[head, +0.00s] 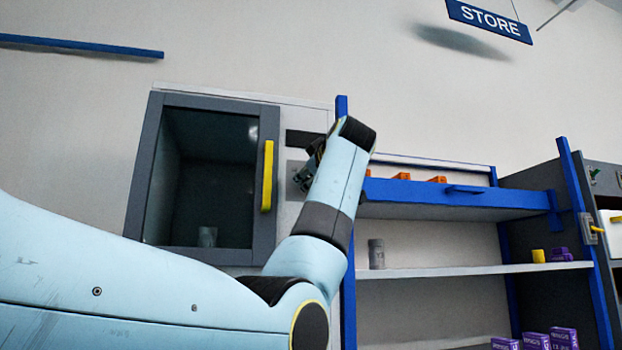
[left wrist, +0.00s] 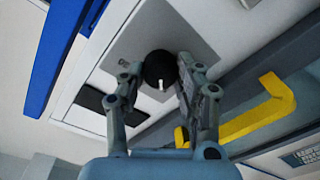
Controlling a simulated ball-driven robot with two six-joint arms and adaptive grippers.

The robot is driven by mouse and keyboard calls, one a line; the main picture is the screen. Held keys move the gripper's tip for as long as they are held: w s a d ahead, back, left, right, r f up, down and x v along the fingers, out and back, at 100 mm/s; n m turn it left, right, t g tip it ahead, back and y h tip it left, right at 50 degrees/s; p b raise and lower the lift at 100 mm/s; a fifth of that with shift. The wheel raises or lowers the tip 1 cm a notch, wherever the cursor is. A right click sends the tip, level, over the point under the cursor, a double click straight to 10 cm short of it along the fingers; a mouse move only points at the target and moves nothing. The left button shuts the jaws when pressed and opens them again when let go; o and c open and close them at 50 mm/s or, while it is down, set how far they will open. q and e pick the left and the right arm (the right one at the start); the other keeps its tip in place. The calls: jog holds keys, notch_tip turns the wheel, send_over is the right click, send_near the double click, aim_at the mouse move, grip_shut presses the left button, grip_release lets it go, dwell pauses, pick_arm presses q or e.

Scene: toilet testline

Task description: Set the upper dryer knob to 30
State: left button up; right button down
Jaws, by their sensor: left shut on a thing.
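The upper dryer knob (left wrist: 158,68) shows in the left wrist view as a round black knob with a white pointer mark on a grey plate (left wrist: 188,30). The mark points toward the bottom of that picture. My left gripper (left wrist: 159,78) has its two fingers on either side of the knob and is shut on it. In the head view my left gripper (head: 308,172) is at the dryer's panel (head: 291,208), right of the door, and the knob cannot be made out there. Small print beside the knob is too blurred to read. My right gripper is not in view.
The grey-framed dryer door (head: 150,165) is closed, with a yellow handle (head: 267,176) close to the gripper; the handle also shows in the left wrist view (left wrist: 262,112). A blue-framed shelf (head: 460,271) with a grey can (head: 376,254) and purple boxes (head: 564,337) stands to the right.

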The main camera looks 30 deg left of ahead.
pick_arm(q)
jog(key=m+t+b, duration=0.1)
jog(key=m, duration=0.8)
jog(key=shift+m, duration=0.4)
jog(key=m, duration=0.4)
jog(key=shift+m, duration=0.4)
jog(key=m+p, duration=0.1)
jog(key=m, duration=0.3)
jog(key=shift+m, duration=0.4)
jog(key=o, duration=1.1)
jog(key=shift+d+f, duration=0.1)
jog(key=shift+o, duration=0.2)
